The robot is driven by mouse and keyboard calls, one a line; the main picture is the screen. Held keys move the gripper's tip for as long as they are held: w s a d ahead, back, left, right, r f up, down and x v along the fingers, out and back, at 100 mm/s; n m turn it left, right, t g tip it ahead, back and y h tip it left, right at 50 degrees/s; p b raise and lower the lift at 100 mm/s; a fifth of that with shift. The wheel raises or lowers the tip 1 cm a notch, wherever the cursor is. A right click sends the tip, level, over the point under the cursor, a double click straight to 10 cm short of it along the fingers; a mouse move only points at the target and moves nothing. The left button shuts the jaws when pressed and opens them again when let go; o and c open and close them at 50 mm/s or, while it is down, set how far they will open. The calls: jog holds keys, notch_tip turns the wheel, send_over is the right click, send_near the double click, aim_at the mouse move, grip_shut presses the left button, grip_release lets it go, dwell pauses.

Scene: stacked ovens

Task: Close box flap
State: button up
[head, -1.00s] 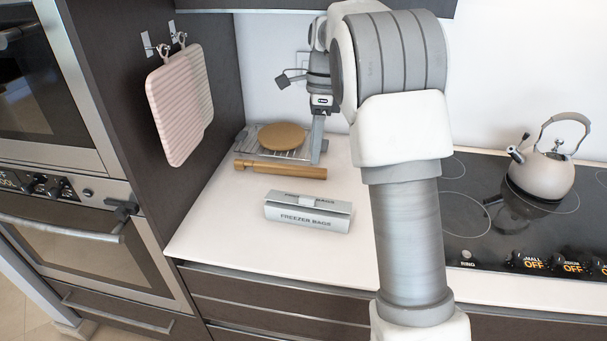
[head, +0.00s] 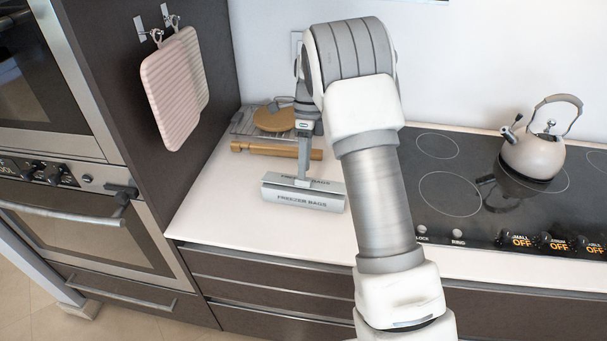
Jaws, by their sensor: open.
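The grey freezer bags box (head: 303,199) lies on the white counter, its long lettered side facing me. Its top flap (head: 325,184) shows as a second lettered strip along the back, and I cannot tell its exact angle. My gripper (head: 302,181) points down at the middle of the box's top, at the flap. Its fingers look as if they touch or nearly touch the flap. It is open, with nothing seen between the fingers.
Behind the box lie a wooden rolling pin (head: 262,149) and a wire rack (head: 243,127) with a round wooden board (head: 274,119). A kettle (head: 532,156) stands on the black cooktop (head: 450,188) to the right. Pink mitts (head: 174,92) hang on the left cabinet. Counter left of the box is clear.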

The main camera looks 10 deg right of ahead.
jog(key=shift+x, duration=1.4)
grip_shut()
